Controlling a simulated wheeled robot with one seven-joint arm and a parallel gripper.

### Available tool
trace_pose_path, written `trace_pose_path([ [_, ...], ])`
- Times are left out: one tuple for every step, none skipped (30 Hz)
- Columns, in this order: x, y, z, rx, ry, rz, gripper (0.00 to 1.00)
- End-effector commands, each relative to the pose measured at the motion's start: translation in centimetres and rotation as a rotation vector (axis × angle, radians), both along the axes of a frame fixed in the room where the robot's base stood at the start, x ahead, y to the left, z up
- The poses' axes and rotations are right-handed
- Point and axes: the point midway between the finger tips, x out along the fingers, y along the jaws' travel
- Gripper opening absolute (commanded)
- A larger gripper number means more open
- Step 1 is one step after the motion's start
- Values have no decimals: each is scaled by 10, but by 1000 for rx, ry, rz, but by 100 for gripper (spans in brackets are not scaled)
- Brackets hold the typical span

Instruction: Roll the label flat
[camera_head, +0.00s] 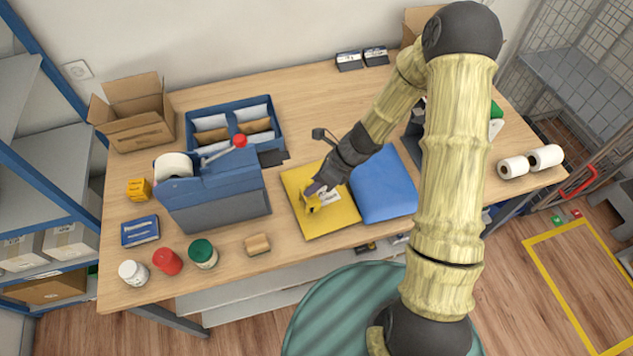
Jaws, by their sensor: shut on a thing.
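A yellow padded envelope (336,222) lies flat on the wooden counter, near its front edge. A white label (331,196) shows in part on the envelope; the gripper covers some of it, and I cannot tell whether it lies fully flat. My gripper (314,193) reaches down over the envelope from the right and is shut on a small yellow tool, which looks like a roller (309,204). The tool is low over the envelope beside the label; whether it touches the surface is too small to tell.
A blue padded mailer (383,188) lies right of the envelope. A blue dispenser (213,190) with a red knob stands left. A small wooden block (257,244) and jars (203,253) are at front left. A blue divided tray (259,107) and an open carton (137,113) stand behind.

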Motion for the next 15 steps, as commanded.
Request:
trace_pose_path([
  [0,-1,-1,-3,1,-1,7],
  [0,-1,0,-3,1,-1,7],
  [0,-1,2,-2,1,-2,7],
  [0,-1,4,-2,1,-2,7],
  [0,-1,7,-2,1,0,7],
  [0,-1,11,-2,1,0,7],
  [0,-1,14,-2,1,0,7],
  [0,-1,17,-1,0,-1,7],
  [0,-1,20,-1,0,-1,7],
  [0,0,23,-1,0,0,7],
  [0,0,25,-1,0,0,7],
  [0,0,29,-1,0,0,7],
  [0,0,31,-1,0,0,7],
  [0,0,33,-1,0,0,7],
  [0,0,37,-1,0,0,7],
])
